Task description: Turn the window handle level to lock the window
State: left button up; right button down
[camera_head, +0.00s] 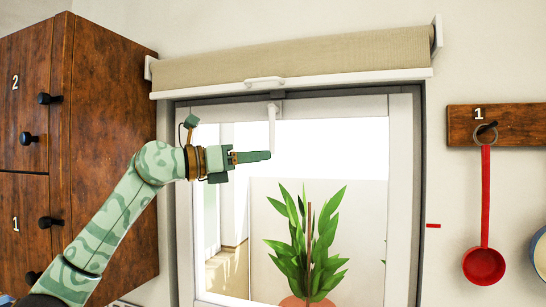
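The white window handle (272,128) hangs straight down from the top rail of the window frame (402,200). My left gripper (262,156) comes in from the left, with its fingertip at the handle's lower end. In this single view I cannot tell whether the fingertip touches the handle. The fingers are seen nearly side-on and overlap, so their gap is hidden. My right gripper is not in view.
A rolled beige blind (300,58) with a white pull (265,82) is above the window. A potted plant (308,245) shows in the lower window. A wooden drawer cabinet (110,150) is at left. A red ladle (485,220) hangs from a wooden rack (520,125) at right.

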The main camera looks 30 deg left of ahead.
aim_at(272, 133)
pick_arm(q)
jog(key=s+a+r+n+t+y, duration=0.1)
jog(key=s+a+r+y, duration=0.35)
jog(key=a+r, duration=0.2)
jog(key=shift+h, duration=0.25)
jog(key=p+x, duration=0.1)
jog(key=x, duration=0.4)
jog(key=p+x, duration=0.2)
jog(key=x, duration=0.3)
jog(key=p+x, duration=0.2)
jog(key=x, duration=0.3)
jog(key=shift+w+a+f, duration=0.2)
jog(key=shift+w+f, duration=0.05)
jog(key=shift+f, duration=0.15)
grip_shut()
